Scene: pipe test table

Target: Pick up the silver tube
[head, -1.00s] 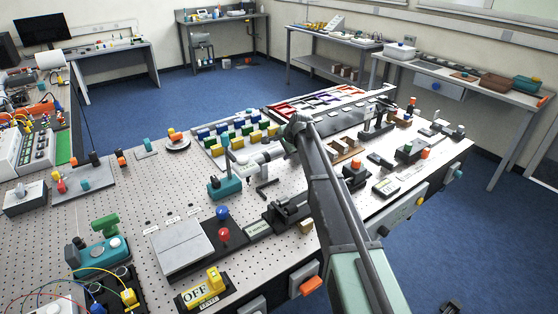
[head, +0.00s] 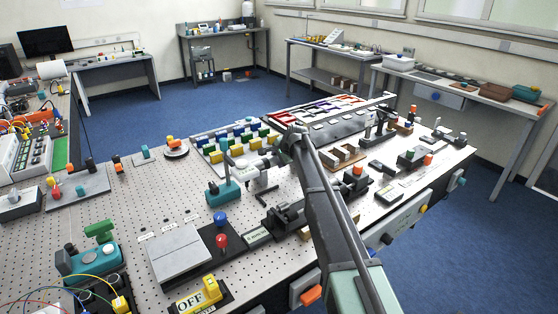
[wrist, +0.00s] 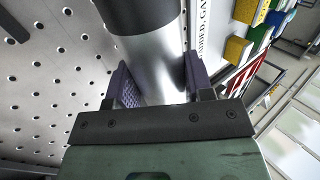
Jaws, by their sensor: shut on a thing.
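The silver tube (wrist: 155,58) fills the upper middle of the wrist view. It has a shiny metal body and a dark band or cap (wrist: 140,15) at its far end. My gripper (wrist: 157,82) is shut on it, with one purple padded jaw on each side of the metal part. The tube's near end is hidden behind the gripper body. In the head view, my arm reaches over the pegboard table, and the jaws and the tube are too small and covered to make out clearly.
The white pegboard table (head: 120,207) is crowded. A teal stand (head: 222,194), a tray of coloured blocks (head: 236,140), a grey sloped box (head: 178,252), red and blue knobs and a black vise-like fixture (head: 285,216) stand near my arm. Bare board lies at the left.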

